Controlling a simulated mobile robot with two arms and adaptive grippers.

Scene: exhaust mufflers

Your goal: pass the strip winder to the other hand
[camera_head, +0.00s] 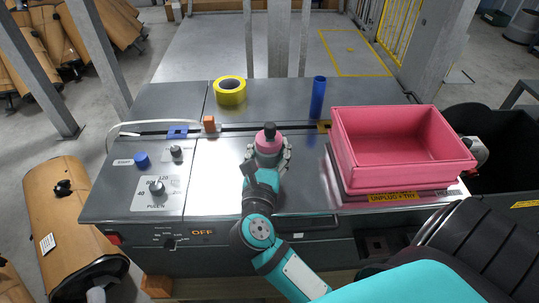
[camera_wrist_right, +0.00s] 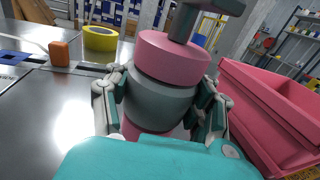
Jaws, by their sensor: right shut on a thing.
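The strip winder (camera_head: 267,142) appears to be the pink and grey round thing with a dark handle on top, at the middle of the machine top in the head view. It also shows large in the right wrist view (camera_wrist_right: 160,92), with a pink upper part, a grey middle band and pink below. It looks upright. My right gripper (camera_head: 268,160) is shut on it, with fingers on both sides of the grey band. Whether its underside touches the metal top is hidden. My left gripper is not in view.
A pink crate (camera_head: 400,150) stands right of the winder. A blue cylinder (camera_head: 318,97), a yellow tape roll (camera_head: 230,91) and an orange block (camera_head: 209,124) are on the machine top (camera_head: 220,170). Knobs (camera_head: 157,187) are at the left. The metal between them is clear.

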